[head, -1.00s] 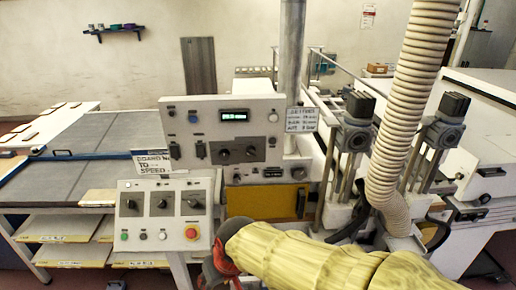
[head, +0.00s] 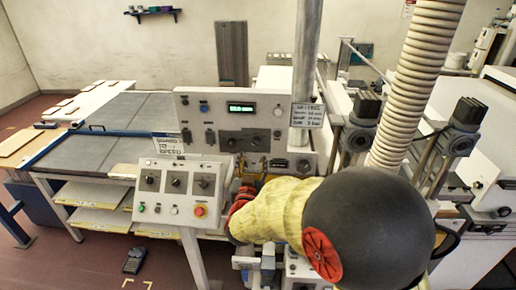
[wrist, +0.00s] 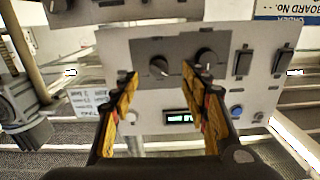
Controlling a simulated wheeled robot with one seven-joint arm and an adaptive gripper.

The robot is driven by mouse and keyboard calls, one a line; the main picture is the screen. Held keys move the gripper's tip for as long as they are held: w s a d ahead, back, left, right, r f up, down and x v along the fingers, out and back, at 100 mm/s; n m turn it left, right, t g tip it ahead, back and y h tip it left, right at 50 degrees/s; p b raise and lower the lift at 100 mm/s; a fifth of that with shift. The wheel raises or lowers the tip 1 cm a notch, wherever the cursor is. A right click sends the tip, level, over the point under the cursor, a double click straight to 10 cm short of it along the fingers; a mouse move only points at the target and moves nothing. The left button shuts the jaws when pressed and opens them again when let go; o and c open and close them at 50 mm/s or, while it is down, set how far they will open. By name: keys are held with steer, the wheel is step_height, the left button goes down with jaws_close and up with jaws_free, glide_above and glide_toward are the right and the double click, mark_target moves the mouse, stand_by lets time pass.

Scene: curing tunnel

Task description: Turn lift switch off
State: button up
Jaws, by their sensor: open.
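The upper control panel (head: 225,110) is a pale box with a lit green display (head: 240,107), a blue button (head: 204,107), black switches and two dark knobs. I cannot read which control is the lift switch. In the wrist view the panel (wrist: 140,43) appears upside down. It shows a left knob (wrist: 160,66), a right knob (wrist: 207,57) and two black rocker switches (wrist: 264,61). My gripper (wrist: 160,72) is open and empty, its fingers apart in front of the knobs. Contact cannot be told. In the head view my arm hides most of the gripper.
A lower sloped panel (head: 178,193) has three rotary switches and a red-yellow stop button (head: 200,211). A vertical pole (head: 306,75) and a ribbed hose (head: 415,85) stand at the right. A conveyor table (head: 95,150) is at the left.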

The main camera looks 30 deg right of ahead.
mark_target(255, 147)
steer(key=x, duration=0.5)
steer(key=r+x, duration=0.1)
steer(key=x, duration=0.1)
steer(key=shift+w+d+p, duration=0.3)
steer(key=shift+d, duration=0.05)
steer(key=shift+c, duration=1.1)
steer(key=c, duration=0.9)
steer(key=shift+c, duration=0.2)
